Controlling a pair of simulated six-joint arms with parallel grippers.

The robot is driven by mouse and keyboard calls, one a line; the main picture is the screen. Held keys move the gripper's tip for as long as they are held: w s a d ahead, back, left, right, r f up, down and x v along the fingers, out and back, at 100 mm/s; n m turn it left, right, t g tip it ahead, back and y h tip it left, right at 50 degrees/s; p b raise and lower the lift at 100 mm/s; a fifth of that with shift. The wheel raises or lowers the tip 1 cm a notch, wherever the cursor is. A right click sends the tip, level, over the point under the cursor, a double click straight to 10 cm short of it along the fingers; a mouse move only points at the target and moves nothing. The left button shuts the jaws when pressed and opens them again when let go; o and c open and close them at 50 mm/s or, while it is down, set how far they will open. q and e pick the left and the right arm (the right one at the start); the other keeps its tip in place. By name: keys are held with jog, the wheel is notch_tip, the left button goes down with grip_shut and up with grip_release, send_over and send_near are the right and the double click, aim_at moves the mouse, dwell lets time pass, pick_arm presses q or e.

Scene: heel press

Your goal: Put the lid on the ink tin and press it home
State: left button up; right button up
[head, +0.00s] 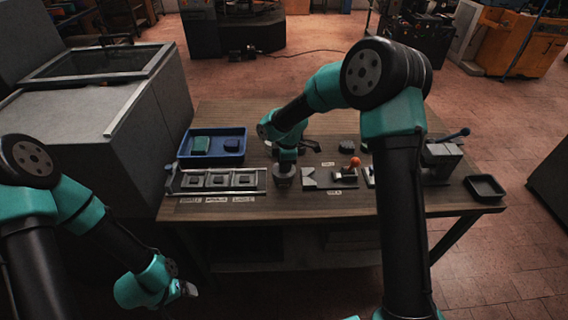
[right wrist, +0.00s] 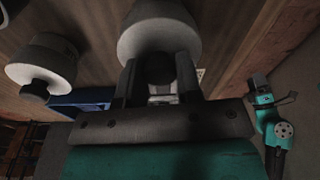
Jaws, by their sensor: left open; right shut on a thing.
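My right gripper (head: 285,154) is over a grey round thing (head: 284,175), apparently the ink tin, near the middle of the bench. In the right wrist view its fingers (right wrist: 159,75) are shut on a dark knob-like piece (right wrist: 158,68). A wide grey disc (right wrist: 140,25) shows beyond it. I cannot tell whether the held piece is the lid's knob or how it sits on the tin. Another grey disc (right wrist: 52,60) with a dark knob stands apart at left in that view. My left gripper (head: 188,289) is open and empty, low in front of the bench.
A blue tray (head: 185,156) with two blocks stands at the back left of the bench (head: 350,204). A rack (head: 262,180) with several plates lies before it. An orange-balled lever (head: 355,162), a blue-handled device (head: 445,152) and a black tray (head: 486,187) are at right.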

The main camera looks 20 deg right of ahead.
jog(key=shift+f, duration=0.7)
dwell(1.4)
jog(key=o, duration=1.3)
jog(key=shift+r, duration=0.15)
jog(key=shift+r, duration=3.4)
